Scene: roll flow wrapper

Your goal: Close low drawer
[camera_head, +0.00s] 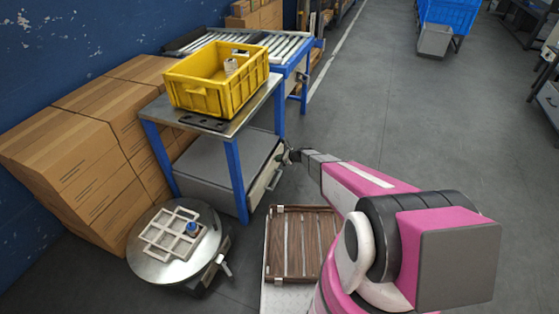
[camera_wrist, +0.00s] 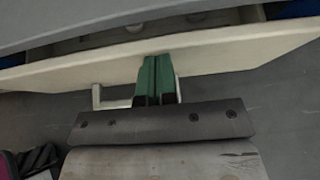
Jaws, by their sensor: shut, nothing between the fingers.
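The low drawer (camera_head: 264,180) is in the grey cabinet (camera_head: 207,165) under the metal-topped table. In the wrist view, its pale front panel (camera_wrist: 225,53) spans the picture, with a dark gap (camera_wrist: 120,32) behind its upper edge, so it stands partly open. A light bar handle (camera_wrist: 97,98) shows on its outer face, partly hidden by my gripper. My gripper (camera_head: 288,155) is at the drawer's front. Its green fingers (camera_wrist: 157,68) are together and empty, with their tips at the panel. Whether they touch it I cannot tell.
A yellow crate (camera_head: 203,102) stands on the table (camera_head: 250,108). A round turntable (camera_head: 150,265) with a white frame is in front at left. A slatted wooden tray (camera_head: 300,245) lies near my arm. Cardboard boxes (camera_head: 65,160) line the wall.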

